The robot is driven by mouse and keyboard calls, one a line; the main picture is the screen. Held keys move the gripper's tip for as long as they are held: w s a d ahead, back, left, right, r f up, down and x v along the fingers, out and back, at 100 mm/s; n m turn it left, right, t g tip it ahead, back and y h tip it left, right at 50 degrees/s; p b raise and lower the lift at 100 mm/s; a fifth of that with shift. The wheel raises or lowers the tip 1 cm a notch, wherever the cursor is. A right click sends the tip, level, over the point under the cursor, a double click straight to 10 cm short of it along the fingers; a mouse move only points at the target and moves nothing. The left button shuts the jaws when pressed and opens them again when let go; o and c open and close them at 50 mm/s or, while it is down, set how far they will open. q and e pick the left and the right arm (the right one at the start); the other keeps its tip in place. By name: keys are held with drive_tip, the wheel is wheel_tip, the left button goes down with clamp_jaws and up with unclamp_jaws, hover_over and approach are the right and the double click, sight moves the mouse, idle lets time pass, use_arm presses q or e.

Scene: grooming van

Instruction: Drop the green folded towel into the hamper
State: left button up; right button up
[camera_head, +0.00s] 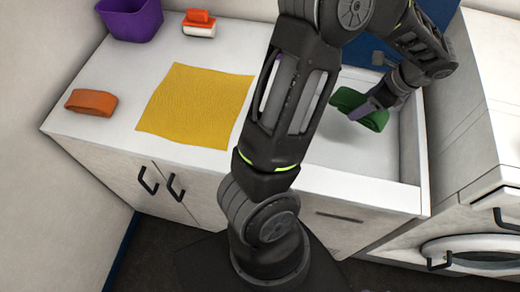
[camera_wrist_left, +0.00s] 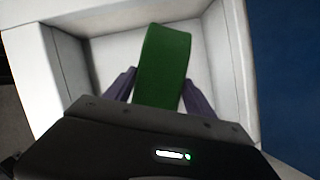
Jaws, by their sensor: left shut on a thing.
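The green folded towel (camera_head: 362,110) is at the right in the head view, over a white-walled recess at the right end of the counter. My left gripper (camera_head: 372,108) is shut on it, with purple fingers on its sides. In the left wrist view the towel (camera_wrist_left: 163,68) stands between the two fingers (camera_wrist_left: 160,90), with pale walls around and below it. I cannot tell whether the towel touches the floor of the recess. I cannot make out a hamper for certain. My right gripper is not in view.
A yellow cloth (camera_head: 195,105) lies flat on the white counter (camera_head: 100,130). An orange folded towel (camera_head: 91,102), a purple bin (camera_head: 130,18) and an orange-handled brush (camera_head: 199,23) are also on it. A front-loading machine (camera_head: 485,230) stands at the right.

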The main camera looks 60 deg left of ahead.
use_arm(q)
drive_tip(key=shift+f+b, duration=1)
drive_tip(key=shift+f, duration=0.7)
drive_tip(key=o, duration=1.4)
drive_tip(key=shift+o, duration=0.2)
drive_tip(key=shift+r, duration=0.1)
drive_tip(key=shift+b+v, duration=0.45)
drive_tip(key=shift+v, duration=3.4)
